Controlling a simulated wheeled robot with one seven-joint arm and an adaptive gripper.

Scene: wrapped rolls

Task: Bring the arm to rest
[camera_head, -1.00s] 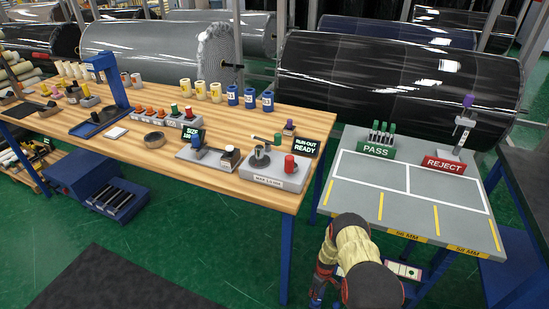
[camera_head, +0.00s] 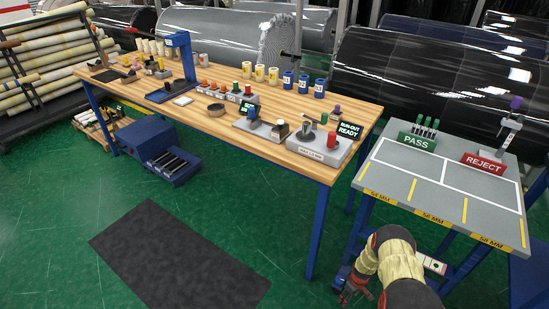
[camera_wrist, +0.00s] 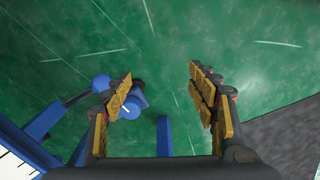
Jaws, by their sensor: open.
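My gripper (camera_wrist: 160,95) is open and empty in the wrist view, its two padded fingers spread apart. It points down at the green floor, with blue table legs beyond the left finger. In the head view my gripper (camera_head: 354,289) is low and partly hidden, just in front of the grey table's blue frame. My arm, in a cream and dark cover, is folded near the bottom edge, to the right of the gripper.
The wooden bench (camera_head: 290,165) holds several small fixtures and rolls. The grey table (camera_head: 400,178) carries a green PASS rack (camera_head: 417,141) and a red REJECT sign (camera_head: 484,163). A dark mat (camera_head: 180,255) lies on open green floor.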

